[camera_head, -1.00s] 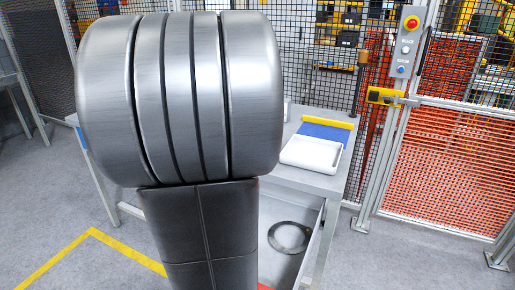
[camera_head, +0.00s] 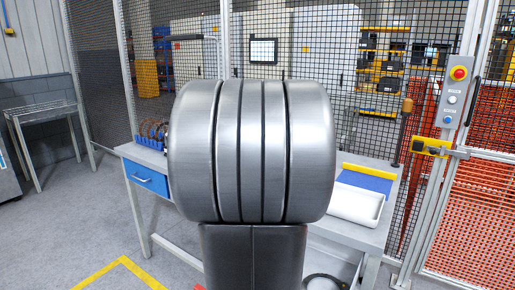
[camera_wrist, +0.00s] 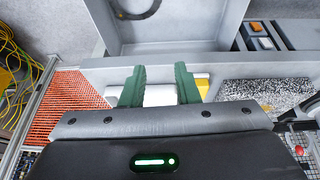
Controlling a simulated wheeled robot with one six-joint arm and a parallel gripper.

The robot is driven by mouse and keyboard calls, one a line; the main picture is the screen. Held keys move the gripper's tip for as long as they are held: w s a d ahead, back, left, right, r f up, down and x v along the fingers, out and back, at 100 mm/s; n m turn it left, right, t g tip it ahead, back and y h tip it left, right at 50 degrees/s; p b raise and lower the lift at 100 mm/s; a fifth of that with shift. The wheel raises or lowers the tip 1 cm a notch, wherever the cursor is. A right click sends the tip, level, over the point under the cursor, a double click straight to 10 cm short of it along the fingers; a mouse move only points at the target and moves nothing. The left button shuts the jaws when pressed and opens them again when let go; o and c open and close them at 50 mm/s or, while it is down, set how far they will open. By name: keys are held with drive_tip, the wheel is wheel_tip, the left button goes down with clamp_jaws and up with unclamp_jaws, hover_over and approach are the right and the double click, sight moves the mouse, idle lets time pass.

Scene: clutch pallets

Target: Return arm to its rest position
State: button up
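My gripper (camera_wrist: 160,85) shows in the wrist view with its two green fingers spread apart. The gap between them looks empty. A white surface and a bit of yellow show beyond the fingers, seemingly on the worktable. In the head view my own grey arm links fill the middle and hide my gripper there.
A grey worktable (camera_head: 345,228) carries a white tray (camera_head: 357,205) and a blue mat (camera_head: 365,181). A blue drawer (camera_head: 147,177) is at its left. Mesh fencing stands behind. A control post (camera_head: 452,100) stands right. Open floor lies at left.

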drive_tip(key=x, duration=0.7)
drive_tip(key=shift+d+r+p, duration=0.1)
drive_tip(key=shift+r+p, duration=1.65)
drive_tip(key=shift+r, duration=0.5)
drive_tip(key=shift+w, duration=0.1)
drive_tip(key=shift+f, duration=0.1)
